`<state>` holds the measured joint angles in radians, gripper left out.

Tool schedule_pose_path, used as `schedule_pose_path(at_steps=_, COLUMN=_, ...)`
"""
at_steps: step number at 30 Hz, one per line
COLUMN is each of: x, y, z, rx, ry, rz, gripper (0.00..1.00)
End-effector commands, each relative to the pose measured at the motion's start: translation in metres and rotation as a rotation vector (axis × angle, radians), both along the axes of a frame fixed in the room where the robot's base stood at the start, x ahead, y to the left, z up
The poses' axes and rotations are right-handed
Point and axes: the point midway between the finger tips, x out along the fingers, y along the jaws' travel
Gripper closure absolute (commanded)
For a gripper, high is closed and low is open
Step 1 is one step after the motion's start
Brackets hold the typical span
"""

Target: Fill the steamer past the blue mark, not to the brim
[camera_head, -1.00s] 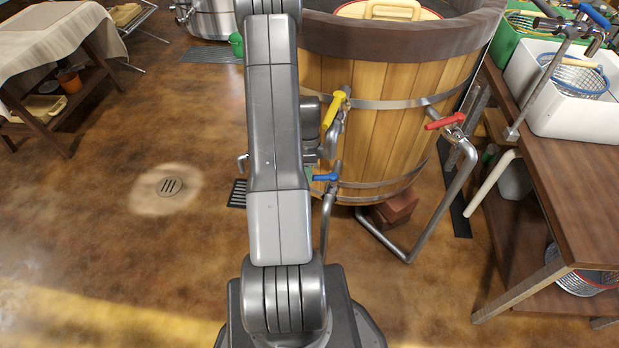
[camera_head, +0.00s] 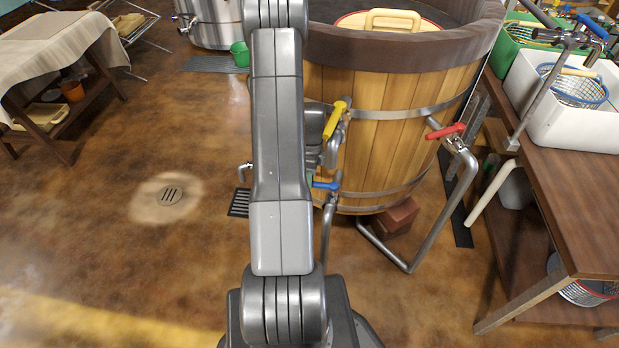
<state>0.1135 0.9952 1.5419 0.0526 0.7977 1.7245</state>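A large round wooden tub (camera_head: 400,110) with metal hoops and a dark rim stands at the top centre; I cannot tell if it is the steamer. A cream lid or board with a handle (camera_head: 393,19) shows inside its rim. On its front are a yellow-handled valve (camera_head: 335,119), a blue-handled valve (camera_head: 326,185) and a red-handled valve (camera_head: 446,131) on a bent metal pipe. No blue mark or water level can be made out. My arm reaches up in front of the tub's left side. My gripper cannot be made out; the arm's far end is hidden or out of frame.
A wooden bench (camera_head: 570,190) with a white sink (camera_head: 575,112) stands at the right. A cloth-covered table (camera_head: 55,45) is at the left. A green bucket (camera_head: 239,54) stands near a metal vessel (camera_head: 212,22). A floor drain (camera_head: 168,195) lies in open floor at left.

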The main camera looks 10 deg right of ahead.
Motion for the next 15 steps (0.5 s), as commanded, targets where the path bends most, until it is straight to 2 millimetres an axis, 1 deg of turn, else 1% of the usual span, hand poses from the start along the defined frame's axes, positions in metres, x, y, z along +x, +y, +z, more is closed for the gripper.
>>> schedule_pose_path(at_steps=1, x=0.0, y=0.0, z=0.0, rx=0.0, ry=-0.001, rz=0.0, gripper=0.69)
schedule_pose_path(at_steps=3, x=0.0, y=0.0, z=0.0, rx=0.0, ry=-0.001, rz=0.001, gripper=0.59)
schedule_pose_path(at_steps=11, x=0.0, y=0.0, z=0.001, rx=0.0, ry=0.0, rz=0.001, gripper=0.59)
schedule_pose_path(at_steps=14, x=0.001, y=0.0, z=0.008, rx=0.0, ry=-0.002, rz=0.001, gripper=0.59)
schedule_pose_path(at_steps=15, x=0.001, y=0.0, z=0.013, rx=-0.001, ry=-0.003, rz=0.001, gripper=0.59)
